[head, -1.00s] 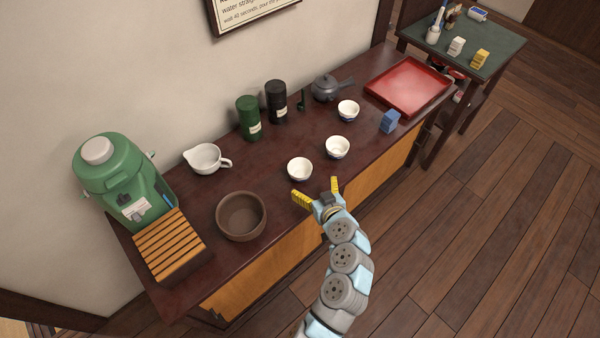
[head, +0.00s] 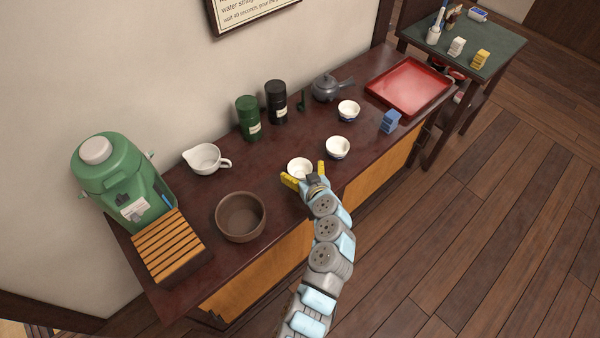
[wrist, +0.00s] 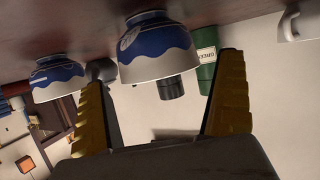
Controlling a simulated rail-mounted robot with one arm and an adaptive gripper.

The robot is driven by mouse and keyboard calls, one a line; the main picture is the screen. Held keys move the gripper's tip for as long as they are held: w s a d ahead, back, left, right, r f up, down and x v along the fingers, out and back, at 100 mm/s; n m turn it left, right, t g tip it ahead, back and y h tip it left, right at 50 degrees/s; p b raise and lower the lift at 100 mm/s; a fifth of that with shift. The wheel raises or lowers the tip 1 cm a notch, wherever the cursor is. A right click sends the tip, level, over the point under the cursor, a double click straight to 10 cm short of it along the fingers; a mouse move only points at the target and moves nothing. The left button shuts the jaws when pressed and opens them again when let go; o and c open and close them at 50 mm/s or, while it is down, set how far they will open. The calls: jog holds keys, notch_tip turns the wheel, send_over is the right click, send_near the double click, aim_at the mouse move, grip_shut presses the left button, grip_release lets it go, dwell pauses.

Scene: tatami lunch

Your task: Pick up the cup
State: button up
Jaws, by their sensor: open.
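Three white cups with blue lower bands stand upright on the dark counter (head: 275,215). The nearest cup (head: 298,165) is just beyond my gripper (head: 305,175), partly hidden by it. The middle cup (head: 338,147) and the far cup (head: 348,110) stand to its right. My gripper has yellow fingers, spread wide and empty. In the wrist view, which is upside down, a cup (wrist: 158,55) shows between and ahead of the fingers (wrist: 160,72). A second cup (wrist: 58,80) is to the left. I see no finger touching a cup.
A brown bowl (head: 262,222), a slatted wooden stand (head: 168,243) and a green dispenser (head: 112,170) are to the left. A white pitcher (head: 203,158), canisters (head: 249,118) and a grey teapot (head: 325,88) stand behind. A blue block (head: 390,121) and red tray (head: 410,85) are right.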

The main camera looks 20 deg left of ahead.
jog(key=shift+x, duration=1.1)
jog(key=shift+c, duration=0.3)
jog(key=c, duration=1.1)
jog(key=shift+o, duration=0.2)
jog(key=shift+r, duration=0.1)
